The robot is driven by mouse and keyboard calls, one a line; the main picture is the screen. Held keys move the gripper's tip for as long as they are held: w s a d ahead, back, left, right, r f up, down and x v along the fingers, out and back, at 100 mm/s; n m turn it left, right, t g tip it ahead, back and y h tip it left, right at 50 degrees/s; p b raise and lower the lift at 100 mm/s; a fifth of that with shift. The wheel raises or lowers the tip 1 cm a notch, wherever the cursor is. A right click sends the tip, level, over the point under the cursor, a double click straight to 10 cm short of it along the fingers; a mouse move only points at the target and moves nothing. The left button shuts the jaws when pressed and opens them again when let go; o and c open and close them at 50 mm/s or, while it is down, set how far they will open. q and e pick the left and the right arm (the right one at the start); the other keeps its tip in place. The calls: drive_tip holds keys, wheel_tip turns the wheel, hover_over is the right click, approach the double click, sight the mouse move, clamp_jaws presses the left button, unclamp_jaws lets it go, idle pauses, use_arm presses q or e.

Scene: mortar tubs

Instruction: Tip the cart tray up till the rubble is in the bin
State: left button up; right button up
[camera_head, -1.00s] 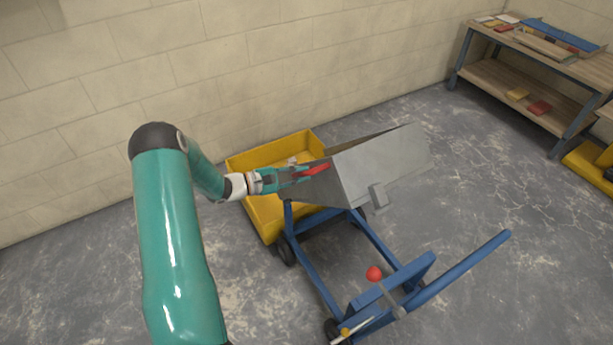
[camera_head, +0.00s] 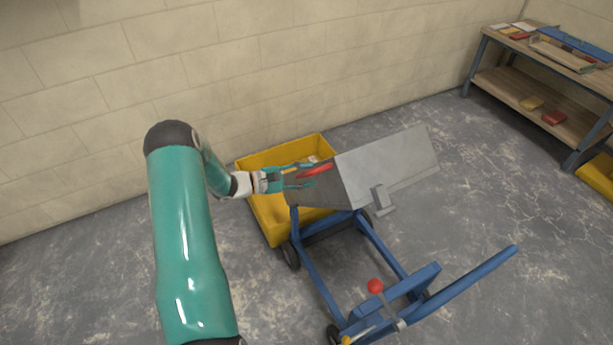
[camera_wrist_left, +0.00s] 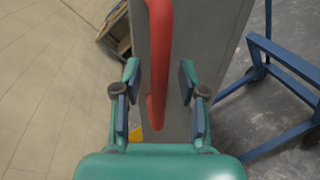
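The grey metal cart tray (camera_head: 385,168) is tipped steeply towards the yellow bin (camera_head: 262,205), its underside facing me. The tray's inside is hidden in the head view. A few pale bits (camera_head: 313,159) show at the bin's far side; I cannot tell how much rubble is in the bin. My left gripper (camera_head: 312,176) is at the tray's side by the red handle (camera_head: 316,170). In the left wrist view its fingers (camera_wrist_left: 158,85) are apart, with the red handle (camera_wrist_left: 158,60) between them and gaps on both sides. My right gripper is not in view.
The blue cart frame (camera_head: 320,270) stands on wheels in front of the bin. A red-knobbed lever (camera_head: 376,286) and a blue push bar (camera_head: 470,275) are at its near end. A block wall is behind. A workbench (camera_head: 540,100) stands at the right, with clear floor between.

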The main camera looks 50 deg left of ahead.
use_arm(q)
drive_tip(key=shift+s+a, duration=0.15)
drive_tip(key=shift+s, duration=0.1)
drive_tip(key=shift+s+a, duration=0.15)
drive_tip(key=shift+s, duration=0.15)
drive_tip(key=v, duration=1.1)
drive_tip(key=shift+s+f, duration=0.1)
